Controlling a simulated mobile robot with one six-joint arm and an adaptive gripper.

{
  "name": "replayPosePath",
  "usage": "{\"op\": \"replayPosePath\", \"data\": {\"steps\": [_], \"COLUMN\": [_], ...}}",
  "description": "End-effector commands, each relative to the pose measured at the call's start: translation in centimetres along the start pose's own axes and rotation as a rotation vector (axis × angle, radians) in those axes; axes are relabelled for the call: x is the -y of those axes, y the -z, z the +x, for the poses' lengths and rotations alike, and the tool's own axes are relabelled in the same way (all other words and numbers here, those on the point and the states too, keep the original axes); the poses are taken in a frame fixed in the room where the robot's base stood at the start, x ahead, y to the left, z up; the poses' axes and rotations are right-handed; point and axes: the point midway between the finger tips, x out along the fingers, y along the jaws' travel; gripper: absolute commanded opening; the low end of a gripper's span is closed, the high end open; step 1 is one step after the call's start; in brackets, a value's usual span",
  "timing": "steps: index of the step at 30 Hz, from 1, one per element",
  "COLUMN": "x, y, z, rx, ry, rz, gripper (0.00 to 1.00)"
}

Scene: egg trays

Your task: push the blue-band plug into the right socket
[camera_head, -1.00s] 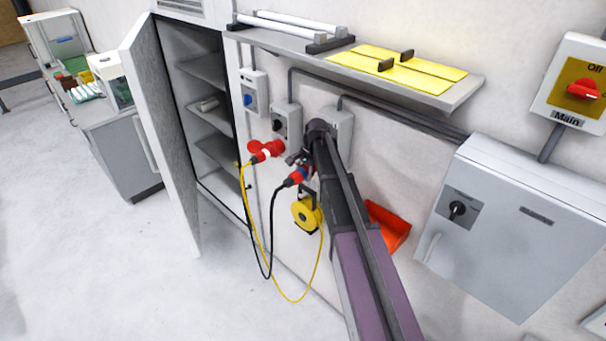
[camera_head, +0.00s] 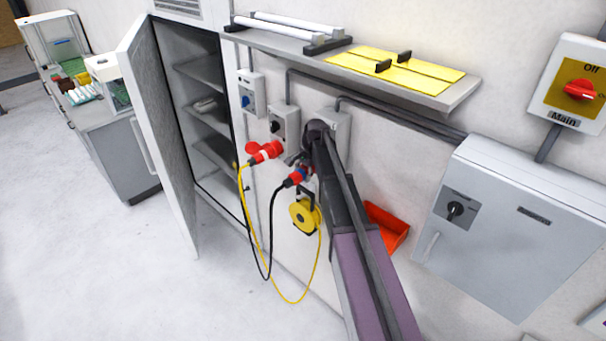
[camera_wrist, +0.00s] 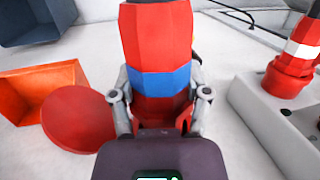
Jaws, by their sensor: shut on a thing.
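The blue-band plug (camera_wrist: 158,40) is red with a blue ring and fills the middle of the wrist view. My gripper (camera_wrist: 160,100) is shut on it, one finger on each side near the blue band. In the head view the plug (camera_head: 293,179) is at the wall beside my arm, with a black cable hanging from it. A red round lid (camera_wrist: 78,118) stands out beside the plug in the wrist view. The right socket is mostly hidden by the plug and gripper; I cannot tell how deep the plug sits.
A white-band plug (camera_head: 267,151) with a yellow cable is at the socket to the left. A yellow cable reel (camera_head: 305,216) hangs below, and an orange bin (camera_head: 386,227) is to the right. A shelf (camera_head: 455,98) juts out above. Cables hang in loops below the plugs.

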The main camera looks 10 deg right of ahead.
Motion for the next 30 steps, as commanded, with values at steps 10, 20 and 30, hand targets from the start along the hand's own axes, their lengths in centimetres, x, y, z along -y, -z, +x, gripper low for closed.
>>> {"op": "replayPosePath", "data": {"steps": [10, 20, 30], "x": [0.0, 0.0, 0.0], "y": [0.1, 0.5, 1.0], "z": [0.0, -0.1, -0.1], "rx": [0.000, 0.000, 0.000], "ry": [0.000, 0.000, 0.000], "rz": [0.000, 0.000, 0.000], "gripper": [0.04, 0.04, 0.04]}}
